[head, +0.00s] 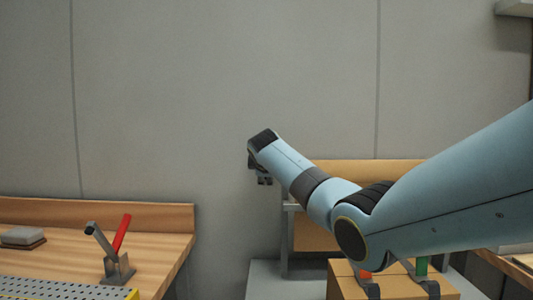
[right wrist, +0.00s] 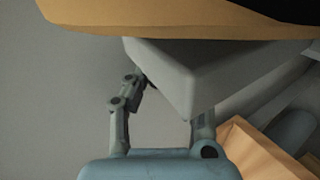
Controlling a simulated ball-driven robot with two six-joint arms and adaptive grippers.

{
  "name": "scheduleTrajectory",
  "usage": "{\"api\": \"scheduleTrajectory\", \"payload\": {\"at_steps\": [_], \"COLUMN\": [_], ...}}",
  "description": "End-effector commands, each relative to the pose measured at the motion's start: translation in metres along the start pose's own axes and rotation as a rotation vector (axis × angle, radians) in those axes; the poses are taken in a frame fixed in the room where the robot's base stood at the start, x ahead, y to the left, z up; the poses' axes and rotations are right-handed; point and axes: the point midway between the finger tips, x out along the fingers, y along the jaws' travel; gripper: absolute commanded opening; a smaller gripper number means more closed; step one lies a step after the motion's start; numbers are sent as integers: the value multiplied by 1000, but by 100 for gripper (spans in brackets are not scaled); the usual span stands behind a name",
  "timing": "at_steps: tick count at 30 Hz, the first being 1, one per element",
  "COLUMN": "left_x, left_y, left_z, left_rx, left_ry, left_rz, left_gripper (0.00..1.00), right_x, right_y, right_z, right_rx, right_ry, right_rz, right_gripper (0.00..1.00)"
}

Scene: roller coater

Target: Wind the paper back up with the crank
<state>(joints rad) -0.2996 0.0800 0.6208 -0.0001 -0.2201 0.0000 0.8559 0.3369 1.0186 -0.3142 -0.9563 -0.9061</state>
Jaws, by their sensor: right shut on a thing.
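My right arm crosses the head view from the right, and its gripper (head: 262,179) is at the left side of the roller coater (head: 284,240). A tan sheet or roll of paper (head: 390,172) shows behind the arm, partly hidden by it. In the right wrist view a finger stands on each side of a pale grey piece (right wrist: 190,75), with the tan paper (right wrist: 180,18) above. The right gripper is shut on what I take to be the crank handle; its outline is mostly hidden. My left gripper is not in view.
A wooden bench (head: 70,240) at the left holds a red-handled lever tool (head: 118,240), a grey block (head: 22,236) and a perforated metal plate (head: 60,289). A cardboard-coloured box (head: 342,284) is below my right arm. A bare grey wall is behind.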

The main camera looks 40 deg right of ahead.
Motion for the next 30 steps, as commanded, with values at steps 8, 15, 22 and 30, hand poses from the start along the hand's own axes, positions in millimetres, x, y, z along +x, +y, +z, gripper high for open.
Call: {"api": "scheduleTrajectory", "payload": {"at_steps": [8, 15, 22, 30], "left_x": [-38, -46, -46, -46], "left_y": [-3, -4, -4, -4], "left_z": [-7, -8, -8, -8], "left_rx": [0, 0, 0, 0], "left_ry": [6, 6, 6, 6], "left_rz": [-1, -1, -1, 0], "left_gripper": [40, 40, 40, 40], "right_x": [2, 4, 5, 5], "right_y": [-4, -9, -11, -11], "right_z": [0, 0, 0, 0], "right_rx": [3, 3, 2, 2], "right_ry": [-9, -12, -13, -13], "right_rz": [-156, -221, -234, -234], "right_gripper": [0, 0, 0, 24]}}
